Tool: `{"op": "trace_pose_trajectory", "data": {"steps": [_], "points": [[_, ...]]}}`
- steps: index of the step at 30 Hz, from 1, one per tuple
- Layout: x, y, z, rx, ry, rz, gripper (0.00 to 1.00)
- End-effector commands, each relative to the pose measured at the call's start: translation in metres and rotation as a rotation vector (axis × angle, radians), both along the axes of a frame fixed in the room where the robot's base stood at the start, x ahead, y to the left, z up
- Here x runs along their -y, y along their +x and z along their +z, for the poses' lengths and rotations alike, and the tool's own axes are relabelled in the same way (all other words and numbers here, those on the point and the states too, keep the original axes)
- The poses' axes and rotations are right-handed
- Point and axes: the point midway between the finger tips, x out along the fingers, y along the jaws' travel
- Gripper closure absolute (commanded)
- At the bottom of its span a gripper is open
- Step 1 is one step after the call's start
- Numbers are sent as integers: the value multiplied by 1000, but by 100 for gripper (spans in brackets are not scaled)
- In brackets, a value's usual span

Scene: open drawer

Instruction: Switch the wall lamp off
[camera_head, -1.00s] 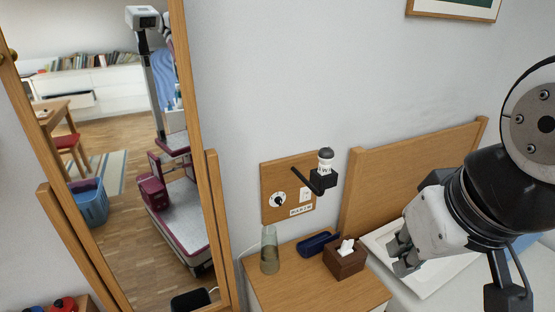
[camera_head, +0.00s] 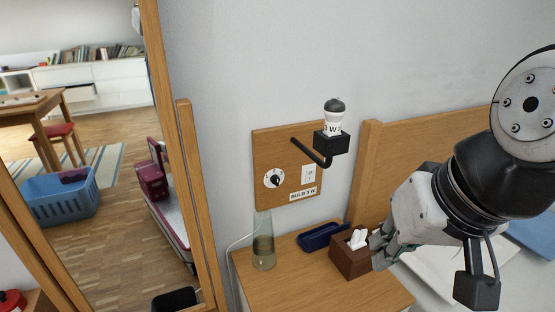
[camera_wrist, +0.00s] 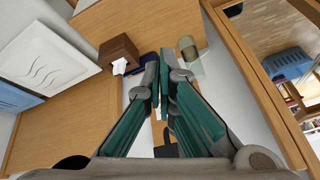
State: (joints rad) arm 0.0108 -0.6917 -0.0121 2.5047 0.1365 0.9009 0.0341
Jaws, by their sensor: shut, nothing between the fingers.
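The wall lamp is a white bulb with a dark cap (camera_head: 333,117) in a black holder on a bent black arm. It is mounted on a wooden wall panel (camera_head: 262,150). The panel carries a round dial with a black knob (camera_head: 274,180), a white rocker switch (camera_head: 309,174) and a label reading "BULB 3 W". I cannot tell whether the bulb is lit. My gripper (camera_head: 380,250) is shut and empty, to the right of and lower than the panel, apart from it. In the wrist view my gripper (camera_wrist: 164,70) hides most of the panel.
The nightstand (camera_head: 290,285) below the panel bears a glass vase (camera_head: 263,245), a navy tray (camera_head: 322,236) and a brown tissue box (camera_head: 350,262), which my gripper overlaps in the head view. A wooden headboard (camera_head: 400,160) stands right; a framed mirror (camera_head: 190,180) stands left.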

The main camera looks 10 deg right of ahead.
Motion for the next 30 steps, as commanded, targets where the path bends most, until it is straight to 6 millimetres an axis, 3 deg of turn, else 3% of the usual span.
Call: {"op": "trace_pose_trajectory", "data": {"steps": [1, 10, 15, 20, 25, 30], "points": [[-3, 6, -17, -7, 27, -16, 100], [-43, 44, -71, -99, 372, -235, 100], [-66, 77, -77, -181, 649, -449, 100], [-75, 114, -76, -255, 897, -675, 100], [-71, 159, -75, -322, 1148, -933, 100], [-51, 204, -81, -375, 1387, -1209, 100]]}}
